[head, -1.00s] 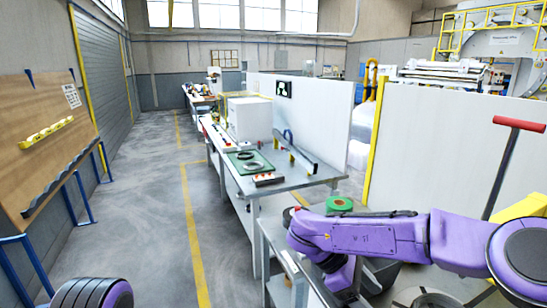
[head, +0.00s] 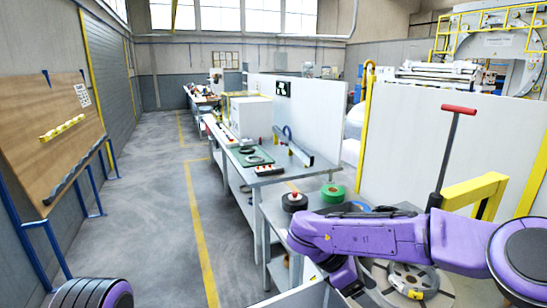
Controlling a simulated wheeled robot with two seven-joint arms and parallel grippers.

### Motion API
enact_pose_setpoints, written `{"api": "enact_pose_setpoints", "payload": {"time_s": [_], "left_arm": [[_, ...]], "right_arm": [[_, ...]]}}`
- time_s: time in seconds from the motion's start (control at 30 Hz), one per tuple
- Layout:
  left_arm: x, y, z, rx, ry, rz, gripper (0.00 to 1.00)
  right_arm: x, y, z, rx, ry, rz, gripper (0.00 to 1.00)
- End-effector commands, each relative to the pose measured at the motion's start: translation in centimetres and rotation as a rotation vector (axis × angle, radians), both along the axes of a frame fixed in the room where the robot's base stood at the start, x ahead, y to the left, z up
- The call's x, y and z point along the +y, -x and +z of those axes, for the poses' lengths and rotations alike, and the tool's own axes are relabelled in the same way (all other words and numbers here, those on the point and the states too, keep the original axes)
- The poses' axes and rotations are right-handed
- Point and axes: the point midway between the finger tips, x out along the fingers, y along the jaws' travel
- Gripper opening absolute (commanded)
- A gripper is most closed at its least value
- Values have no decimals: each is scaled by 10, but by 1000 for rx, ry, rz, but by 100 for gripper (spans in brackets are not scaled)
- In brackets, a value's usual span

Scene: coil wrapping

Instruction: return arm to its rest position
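My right arm, purple, reaches in from the right edge in the head view, bent across the lower right above a round grey reel (head: 400,282). Its gripper is not visible; the arm's own links and the picture's lower edge hide that end. Of my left arm only a dark ribbed, purple-edged part shows at the bottom left corner. The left gripper is out of the picture.
A bench (head: 262,180) holds a green mat (head: 240,157). Nearer, a green roll (head: 333,190) and a black roll (head: 294,202) sit on a grey surface. A red-handled post (head: 449,150) stands right. Floor (head: 150,220) at left is clear.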

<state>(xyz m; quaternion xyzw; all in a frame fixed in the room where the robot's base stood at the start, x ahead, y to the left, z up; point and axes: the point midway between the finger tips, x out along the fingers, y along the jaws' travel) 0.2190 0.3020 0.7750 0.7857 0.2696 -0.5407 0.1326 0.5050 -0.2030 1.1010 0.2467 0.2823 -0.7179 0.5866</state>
Motion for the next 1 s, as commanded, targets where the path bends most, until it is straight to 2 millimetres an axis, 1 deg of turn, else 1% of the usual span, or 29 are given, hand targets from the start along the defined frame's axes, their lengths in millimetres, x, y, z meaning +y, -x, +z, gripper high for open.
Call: {"api": "enact_pose_setpoints", "payload": {"time_s": [0.17, 0.23, 0.27, 0.37, 0.47, 0.5, 0.57, 0.6, 0.67, 0.7, 0.77, 0.8, 0.87, 0.9, 0.97, 1.0], "left_arm": [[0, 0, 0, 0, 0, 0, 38], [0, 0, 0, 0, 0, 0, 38], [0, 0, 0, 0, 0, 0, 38], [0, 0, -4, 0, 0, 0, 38], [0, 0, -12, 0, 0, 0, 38], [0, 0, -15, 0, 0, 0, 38], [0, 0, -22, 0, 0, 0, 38], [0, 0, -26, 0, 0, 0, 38], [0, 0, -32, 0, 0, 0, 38], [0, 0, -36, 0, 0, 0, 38], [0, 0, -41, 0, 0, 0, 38], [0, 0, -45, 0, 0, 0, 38], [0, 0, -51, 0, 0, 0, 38], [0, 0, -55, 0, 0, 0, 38], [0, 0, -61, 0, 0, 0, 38], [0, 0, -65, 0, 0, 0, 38]], "right_arm": [[-8, -20, -7, 102, 29, 299, 71], [-14, -30, -12, 172, 73, 468, 71], [-16, -34, -16, 213, 99, 550, 71], [-23, -49, -38, 397, 218, 863, 71], [-26, -56, -83, 703, 395, 1248, 71], [-25, -55, -106, 851, 471, 1407, 71], [-24, -46, -145, 1085, 582, 1634, 71], [-22, -36, -172, 1244, 654, 1782, 71], [-21, -14, -213, 1471, 747, 1986, 71], [-21, 4, -238, 1609, 801, 2108, 71], [-23, 34, -273, 1793, 867, 2278, 71], [-25, 56, -295, -1856, -878, -2325, 71], [-31, 92, -323, -1741, -798, -2161, 71], [-36, 117, -340, -1666, -744, -2066, 71], [-45, 156, -362, -1562, -667, -1950, 71], [-52, 182, -374, -1501, -616, -1891, 71]]}}
